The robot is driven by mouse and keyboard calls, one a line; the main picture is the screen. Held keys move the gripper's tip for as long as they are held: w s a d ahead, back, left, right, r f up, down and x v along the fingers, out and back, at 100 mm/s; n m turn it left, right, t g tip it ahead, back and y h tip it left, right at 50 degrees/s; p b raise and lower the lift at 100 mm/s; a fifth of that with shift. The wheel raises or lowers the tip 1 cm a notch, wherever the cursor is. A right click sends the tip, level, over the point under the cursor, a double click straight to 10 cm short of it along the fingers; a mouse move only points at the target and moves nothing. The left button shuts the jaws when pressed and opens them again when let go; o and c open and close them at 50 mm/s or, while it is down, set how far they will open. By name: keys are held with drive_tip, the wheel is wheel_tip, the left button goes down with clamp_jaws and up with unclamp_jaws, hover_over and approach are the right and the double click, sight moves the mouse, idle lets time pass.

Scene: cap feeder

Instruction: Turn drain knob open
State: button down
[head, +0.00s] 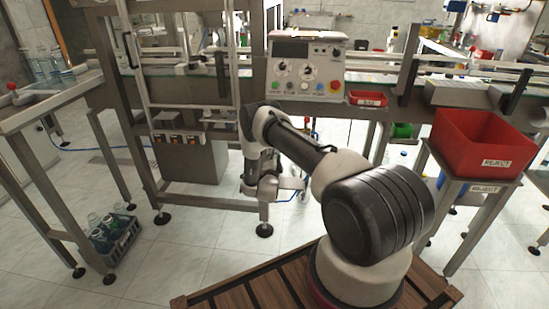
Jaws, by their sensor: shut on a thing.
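My arm reaches forward and bends down in front of the filling machine. My gripper (263,190) is at its low end, beside the machine's frame leg and below its deck. The wrist largely covers the fingers. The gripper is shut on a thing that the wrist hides. I cannot make out the drain knob, so its position cannot be told from this view.
A control panel (303,70) with dials stands above the arm. A red reject bin (482,143) stands on a stand at right. A small red tray (368,99) is by the conveyor. A bottle crate (116,245) sits on the floor at left.

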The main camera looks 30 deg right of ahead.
drive_tip(key=shift+m, duration=1.2)
drive_tip(key=c, duration=1.3)
unclamp_jaws()
drive_tip(key=v, duration=1.2)
drive_tip(key=shift+f, duration=0.15)
